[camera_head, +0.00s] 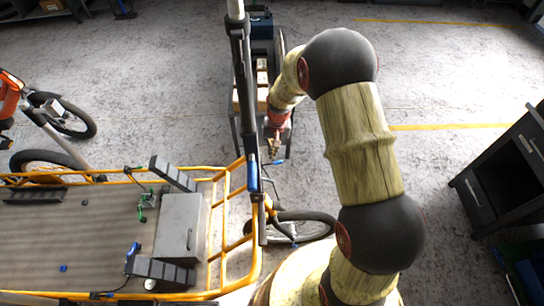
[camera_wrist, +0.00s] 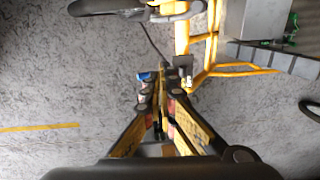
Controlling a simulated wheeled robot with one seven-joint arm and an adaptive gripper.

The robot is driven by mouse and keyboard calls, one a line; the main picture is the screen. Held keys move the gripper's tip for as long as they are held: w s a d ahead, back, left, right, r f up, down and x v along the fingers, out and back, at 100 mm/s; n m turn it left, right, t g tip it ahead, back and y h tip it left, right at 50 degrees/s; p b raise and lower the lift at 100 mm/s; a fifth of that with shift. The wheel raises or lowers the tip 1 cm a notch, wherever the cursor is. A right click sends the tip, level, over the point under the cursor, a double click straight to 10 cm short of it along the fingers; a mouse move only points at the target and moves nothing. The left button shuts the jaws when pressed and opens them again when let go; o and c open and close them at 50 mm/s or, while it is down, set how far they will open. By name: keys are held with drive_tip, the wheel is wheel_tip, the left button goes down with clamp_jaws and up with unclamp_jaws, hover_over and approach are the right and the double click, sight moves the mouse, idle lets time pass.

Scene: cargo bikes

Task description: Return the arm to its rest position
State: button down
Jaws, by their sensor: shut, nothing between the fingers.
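My arm (camera_head: 362,140) rises at the right of the head view, bends at a dark joint near the top, and reaches down and left. My gripper (camera_head: 274,152) hangs at its end, pointing down, beside the front of the yellow cargo bike (camera_head: 214,235). In the wrist view the fingers of my gripper (camera_wrist: 160,85) come together at the tips with nothing held. The yellow bike frame (camera_wrist: 200,72) shows just beyond and right of the fingertips. I cannot tell the exact gap between gripper and bike.
A grey box (camera_head: 181,228) and dark blocks (camera_head: 172,173) sit on the bike's deck (camera_head: 85,235). A bike wheel (camera_head: 305,227) stands below my gripper. A dark cabinet (camera_head: 510,165) is at right. Floor (camera_head: 445,80) behind my arm is clear.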

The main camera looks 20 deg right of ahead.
drive_tip(key=shift+d+r, duration=0.1)
drive_tip(key=shift+r, duration=1.2)
drive_tip(key=shift+s, duration=0.1)
drive_tip(key=s+g, duration=0.1)
drive_tip(key=s, duration=0.4)
drive_tip(key=s+a+r+n+t, duration=0.1)
drive_tip(key=s+r+t, duration=0.1)
drive_tip(key=s+r, duration=0.5)
drive_tip(key=s+a+r+n+t, duration=0.1)
drive_tip(key=s+r, duration=0.6)
drive_tip(key=r, duration=0.8)
drive_tip(key=s+a+r+n+t, duration=0.1)
drive_tip(key=s+a+r+t, duration=0.1)
drive_tip(key=s+r, duration=0.5)
wheel_tip(320, 180, up, 4)
drive_tip(key=shift+s+n+t+h, duration=0.3)
drive_tip(key=shift+n+t+h, duration=0.1)
drive_tip(key=shift+t, duration=0.1)
